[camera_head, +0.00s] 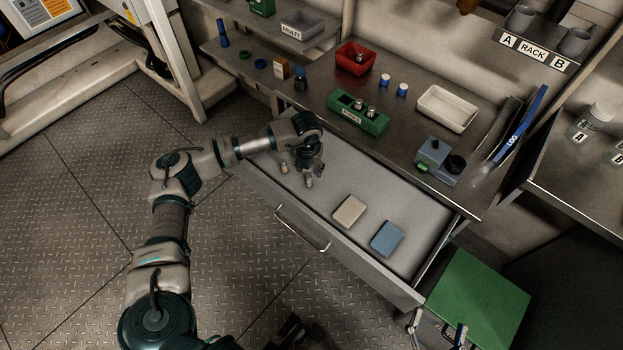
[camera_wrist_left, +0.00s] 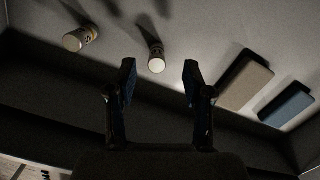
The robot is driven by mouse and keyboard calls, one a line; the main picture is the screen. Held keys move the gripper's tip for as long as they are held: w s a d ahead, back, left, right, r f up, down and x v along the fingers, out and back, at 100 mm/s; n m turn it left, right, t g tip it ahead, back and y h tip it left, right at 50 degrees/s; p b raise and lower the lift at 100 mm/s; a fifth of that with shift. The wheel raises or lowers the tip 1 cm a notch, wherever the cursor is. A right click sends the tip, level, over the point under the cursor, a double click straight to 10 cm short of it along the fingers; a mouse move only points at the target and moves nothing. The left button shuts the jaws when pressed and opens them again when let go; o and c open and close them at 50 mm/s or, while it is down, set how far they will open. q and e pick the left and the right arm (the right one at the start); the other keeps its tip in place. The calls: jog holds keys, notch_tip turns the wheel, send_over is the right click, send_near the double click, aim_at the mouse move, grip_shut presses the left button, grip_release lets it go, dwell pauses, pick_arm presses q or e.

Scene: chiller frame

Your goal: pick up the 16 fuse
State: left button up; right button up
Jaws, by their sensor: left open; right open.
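Two small fuses stand or lie in the open drawer (camera_head: 426,212); I cannot read a 16 on either. One fuse (camera_head: 284,168) is at the left, and the other fuse (camera_head: 309,182) is just below my left gripper (camera_head: 312,165). In the left wrist view, the left gripper (camera_wrist_left: 159,75) has its fingers apart with nothing between them. One fuse (camera_wrist_left: 155,58) shows beyond the gap between the fingertips, and the other fuse (camera_wrist_left: 80,39) is further left. My right gripper (camera_head: 438,333) is open and empty at the bottom right edge.
A beige block (camera_head: 349,210) and a blue block (camera_head: 387,238) lie in the drawer. On the bench above are a green fuse holder (camera_head: 358,113), a red bin (camera_head: 355,57), a white tray (camera_head: 447,108) and a grey device (camera_head: 438,160). A green-topped box (camera_head: 480,300) stands at right.

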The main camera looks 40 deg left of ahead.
aim_at(309, 176)
pick_arm(q)
jog(key=shift+f, duration=0.75)
jog(key=shift+d+f, duration=0.2)
jog(key=shift+d, duration=0.05)
jog(key=shift+f+b, duration=0.4)
jog(key=shift+b, duration=0.05)
jog(key=f, duration=0.1)
jog(key=f+b, duration=0.1)
jog(key=f, duration=0.1)
jog(key=shift+s+a+f, duration=0.1)
jog(key=shift+a+f, duration=0.2)
jog(key=shift+a, duration=0.1)
jog(key=shift+a+f+b, duration=0.1)
jog(key=shift+f+b, duration=0.2)
jog(key=shift+f, duration=0.05)
jog(key=shift+a, duration=0.1)
jog(key=shift+r, duration=0.1)
jog(key=shift+c, duration=1)
jog(key=shift+d, duration=0.2)
grip_shut()
pick_arm(e)
jog(key=s+d+r+m+t, duration=0.1)
jog(key=s+r+t, duration=0.3)
jog(key=r+t, duration=0.1)
jog(key=shift+r+t+y, duration=0.15)
jog(key=shift+t+y, duration=0.15)
